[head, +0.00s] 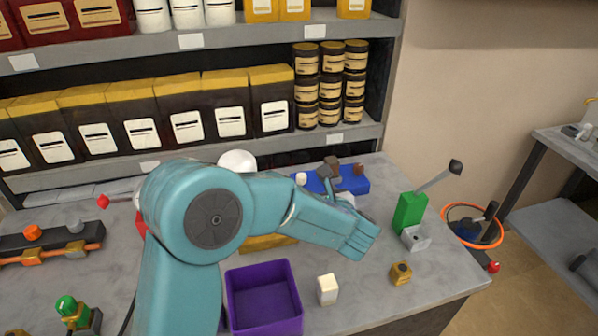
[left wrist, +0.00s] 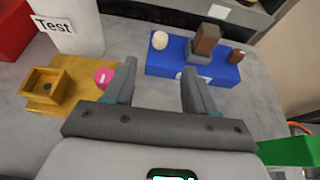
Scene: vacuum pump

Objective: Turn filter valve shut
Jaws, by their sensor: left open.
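No part in view is labelled as the filter valve, so I cannot tell which one it is. In the left wrist view my left gripper (left wrist: 158,68) is open and empty, fingers pointing to the back of the bench. Beyond the right finger is a blue block (left wrist: 165,64) with a white knob (left wrist: 160,40), a dark brown upright part (left wrist: 207,38) and a small brown peg (left wrist: 236,56). Beside the left finger is a pink round knob (left wrist: 104,77) on a yellow base. In the head view my teal left arm hides much of the bench centre and the gripper's fingers.
A purple tray (head: 264,300), a white block (head: 327,290) and a small brass block (head: 401,273) are near the front. A green block with a lever (head: 409,212) stands right. A dark manifold (head: 50,243) is left. Stocked shelves line the back.

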